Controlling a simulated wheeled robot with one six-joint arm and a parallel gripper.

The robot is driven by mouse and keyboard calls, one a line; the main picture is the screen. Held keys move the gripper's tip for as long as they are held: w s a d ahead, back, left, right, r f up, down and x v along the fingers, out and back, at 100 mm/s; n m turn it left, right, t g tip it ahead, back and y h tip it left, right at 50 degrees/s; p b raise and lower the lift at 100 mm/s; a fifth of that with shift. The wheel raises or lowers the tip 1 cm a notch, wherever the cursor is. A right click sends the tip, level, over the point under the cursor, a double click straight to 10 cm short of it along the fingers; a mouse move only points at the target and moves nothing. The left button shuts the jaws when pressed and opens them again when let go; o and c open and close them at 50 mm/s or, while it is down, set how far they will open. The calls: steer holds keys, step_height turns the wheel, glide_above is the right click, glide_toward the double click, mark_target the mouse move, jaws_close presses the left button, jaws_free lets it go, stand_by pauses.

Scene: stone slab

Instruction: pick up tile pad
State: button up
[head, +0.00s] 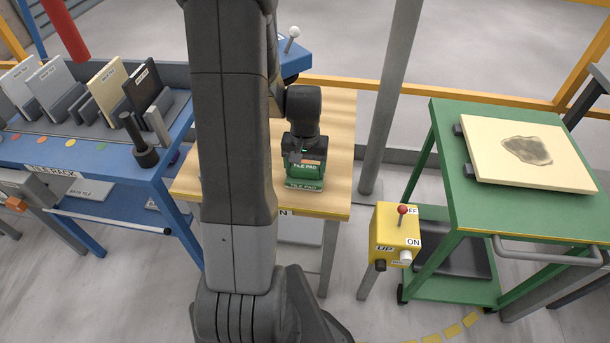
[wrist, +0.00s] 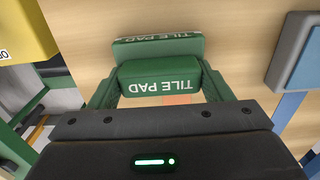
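The tile pad (head: 303,184) is a green block with white "TILE PAD" lettering on a wooden table. In the wrist view its labelled upper part (wrist: 160,78) sits between two green bars at the gripper's far side, with a second labelled edge (wrist: 160,46) beyond it. My gripper (head: 306,164) is directly over the pad, pointing down. The bars run close along both ends of the upper part, with no clear gap. I cannot tell whether they press on it. The pad looks level, and no gap shows under it.
The wooden table (head: 335,180) is otherwise mostly clear. A blue tile rack (head: 60,150) stands at left. A yellow switch box (head: 395,235) is at the table's right front, and a green cart (head: 500,215) with a stained cream slab (head: 480,150) stands at right.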

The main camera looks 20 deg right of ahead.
mark_target(305, 167)
steer(key=shift+c, duration=1.3)
steer(key=shift+r, duration=0.1)
step_height(305, 167, up, 10)
steer(key=shift+f, duration=0.1)
steer(key=o, duration=0.5)
steer(key=shift+c, duration=0.2)
steer(key=c, duration=0.3)
